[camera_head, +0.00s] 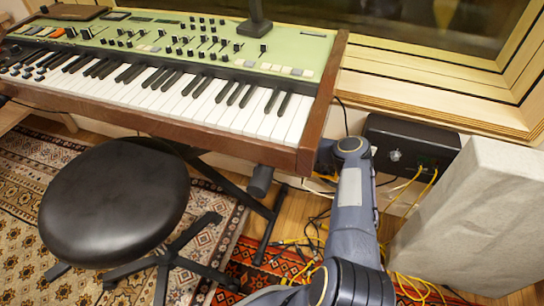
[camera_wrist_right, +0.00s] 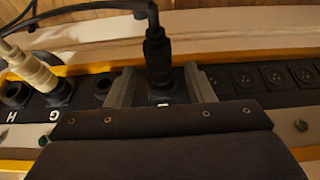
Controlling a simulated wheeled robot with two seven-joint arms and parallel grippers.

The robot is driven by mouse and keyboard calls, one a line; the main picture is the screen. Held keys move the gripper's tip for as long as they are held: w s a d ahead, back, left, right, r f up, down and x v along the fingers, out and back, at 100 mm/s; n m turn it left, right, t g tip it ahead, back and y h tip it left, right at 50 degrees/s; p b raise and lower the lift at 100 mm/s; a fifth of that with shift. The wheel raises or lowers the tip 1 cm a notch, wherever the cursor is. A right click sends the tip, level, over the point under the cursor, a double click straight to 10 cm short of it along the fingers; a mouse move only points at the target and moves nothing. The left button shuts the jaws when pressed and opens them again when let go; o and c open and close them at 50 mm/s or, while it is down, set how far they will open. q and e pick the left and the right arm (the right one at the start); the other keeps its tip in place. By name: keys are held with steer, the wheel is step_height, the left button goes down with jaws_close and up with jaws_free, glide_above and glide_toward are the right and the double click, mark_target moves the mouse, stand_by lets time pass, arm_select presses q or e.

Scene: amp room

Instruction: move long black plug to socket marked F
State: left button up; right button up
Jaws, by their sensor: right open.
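In the right wrist view, a long black plug (camera_wrist_right: 157,55) stands in a socket of the dark panel, with its black cable bending off to the left. My right gripper (camera_wrist_right: 159,80) is open, with one finger on each side of this plug; I cannot tell whether either finger touches it. An empty-looking socket (camera_wrist_right: 103,84) lies to the left of the plug. The letters G (camera_wrist_right: 53,115) and H (camera_wrist_right: 6,134) show further left. No letter F is readable; the gripper body hides part of the panel. My left gripper is not in view.
A cream plug (camera_wrist_right: 32,68) stands at the left of the panel, and several round sockets (camera_wrist_right: 276,76) line its right. In the head view, a black box (camera_head: 410,142) with yellow cables sits between the keyboard (camera_head: 190,80) and a grey block (camera_head: 475,220). A stool (camera_head: 115,200) stands left.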

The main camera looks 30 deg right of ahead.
jaws_close()
stand_by(0.6)
